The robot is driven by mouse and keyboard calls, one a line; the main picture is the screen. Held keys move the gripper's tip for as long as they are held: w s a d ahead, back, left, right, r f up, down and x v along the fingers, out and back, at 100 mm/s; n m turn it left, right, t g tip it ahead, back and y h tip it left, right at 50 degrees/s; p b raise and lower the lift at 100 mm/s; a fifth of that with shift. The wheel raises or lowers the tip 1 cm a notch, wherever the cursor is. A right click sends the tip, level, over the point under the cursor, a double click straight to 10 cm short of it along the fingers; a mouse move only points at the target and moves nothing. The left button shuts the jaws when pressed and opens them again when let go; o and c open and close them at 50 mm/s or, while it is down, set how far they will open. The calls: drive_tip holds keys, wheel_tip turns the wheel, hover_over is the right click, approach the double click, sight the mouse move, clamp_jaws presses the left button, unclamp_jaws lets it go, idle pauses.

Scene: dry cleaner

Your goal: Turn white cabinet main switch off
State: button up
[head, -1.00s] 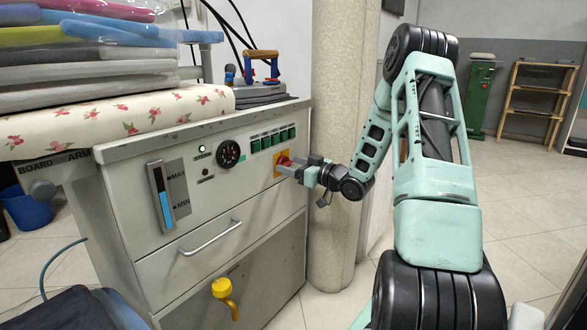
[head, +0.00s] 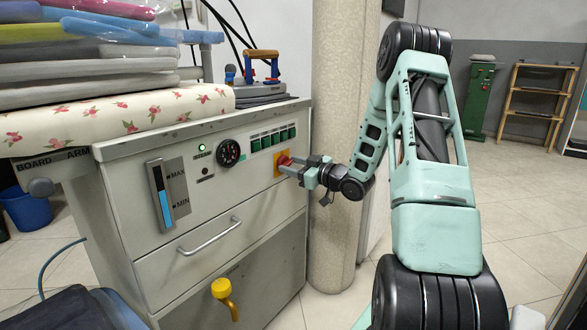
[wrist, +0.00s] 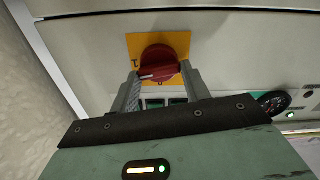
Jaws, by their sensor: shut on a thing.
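The white cabinet (head: 140,215) stands at the left in the head view, its front panel facing my arm. Its main switch is a red rotary knob (wrist: 158,62) on a yellow plate (wrist: 134,42), at the panel's right end. The knob also shows in the head view (head: 284,160), partly covered by my gripper. A white mark on the knob points left and slightly down in the wrist view. An "I" is printed on the plate at its left. My gripper (wrist: 158,76) is shut on the knob, one finger on each side. A green lamp (head: 202,147) is lit on the panel.
The panel also holds a dial gauge (head: 229,152), a row of green switches (head: 273,139) and a blue level gauge (head: 163,196). Below are a drawer handle (head: 210,237) and a yellow lever (head: 224,292). A round column (head: 338,240) stands close beside my gripper.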

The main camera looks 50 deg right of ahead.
drive_tip(key=n+b, duration=0.4)
drive_tip(key=n, duration=0.1)
drive_tip(key=n+b, duration=0.4)
drive_tip(key=n, duration=0.1)
drive_tip(key=n+b, duration=0.4)
drive_tip(key=n, duration=0.1)
drive_tip(key=shift+a+f+b, duration=0.15)
drive_tip(key=shift+f+b, duration=0.15)
drive_tip(key=shift+b, duration=0.1)
drive_tip(key=shift+s+n, duration=0.1)
drive_tip(key=shift+n, duration=0.3)
drive_tip(key=o, duration=1)
drive_tip(key=shift+r, duration=0.1)
drive_tip(key=s+p, duration=0.1)
drive_tip(key=s, duration=0.4)
drive_tip(key=s+d+p, duration=0.1)
drive_tip(key=s+p, duration=0.1)
drive_tip(key=s, duration=0.4)
drive_tip(key=s+p, duration=0.2)
drive_tip(key=s, duration=0.4)
drive_tip(key=shift+s+d, duration=0.15)
drive_tip(key=shift+d, duration=0.05)
